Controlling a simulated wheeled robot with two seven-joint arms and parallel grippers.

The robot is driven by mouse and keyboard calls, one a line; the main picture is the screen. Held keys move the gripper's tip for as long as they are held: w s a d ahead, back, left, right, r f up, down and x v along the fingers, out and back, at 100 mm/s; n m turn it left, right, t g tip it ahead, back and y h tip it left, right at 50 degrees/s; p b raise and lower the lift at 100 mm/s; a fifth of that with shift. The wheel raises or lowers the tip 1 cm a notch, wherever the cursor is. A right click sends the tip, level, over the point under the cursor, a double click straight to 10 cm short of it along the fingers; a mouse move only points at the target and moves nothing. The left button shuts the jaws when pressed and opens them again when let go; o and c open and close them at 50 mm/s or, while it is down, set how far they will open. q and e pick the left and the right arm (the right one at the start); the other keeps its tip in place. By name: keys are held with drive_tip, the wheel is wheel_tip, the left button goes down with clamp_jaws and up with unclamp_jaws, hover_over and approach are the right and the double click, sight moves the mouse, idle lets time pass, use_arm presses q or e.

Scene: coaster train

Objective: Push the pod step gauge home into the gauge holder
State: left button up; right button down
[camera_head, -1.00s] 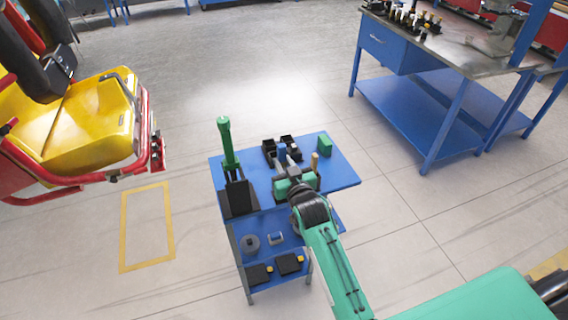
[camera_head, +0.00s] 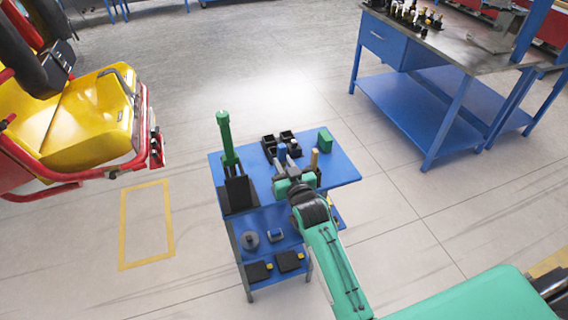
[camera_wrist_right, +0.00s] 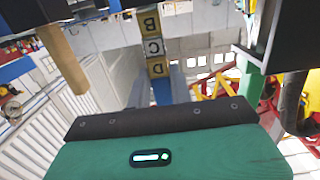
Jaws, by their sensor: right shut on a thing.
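My right gripper (camera_head: 291,166) is over the blue cart top in the head view. In the right wrist view its grey fingers (camera_wrist_right: 156,88) are shut on the pod step gauge (camera_wrist_right: 152,46), a bar of square faces lettered B, C and D. The gauge extends away from the fingers, and its far end is cut off by the top edge. In the head view a small blue piece (camera_head: 282,150) shows just beyond the fingers, beside a black compartmented holder (camera_head: 270,140). I cannot tell whether this is the gauge holder or how deep the gauge sits. My left gripper is out of view.
On the blue cart (camera_head: 343,171), a green post (camera_head: 226,138) with a black base stands left. A wooden peg (camera_head: 314,158) and green block (camera_head: 325,140) stand right. A yellow seat pod (camera_head: 95,120) is far left; a workbench (camera_head: 440,60) is at back right.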

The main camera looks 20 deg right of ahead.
drive_tip(key=shift+f+b, duration=1.55)
drive_tip(key=shift+f, duration=1.1)
drive_tip(key=shift+c, duration=1.9)
unclamp_jaws()
drive_tip(key=s+p, duration=0.3)
drive_tip(key=s, duration=0.4)
drive_tip(key=shift+r+p, duration=0.3)
drive_tip(key=shift+p, duration=0.1)
drive_tip(key=shift+d+f, duration=0.1)
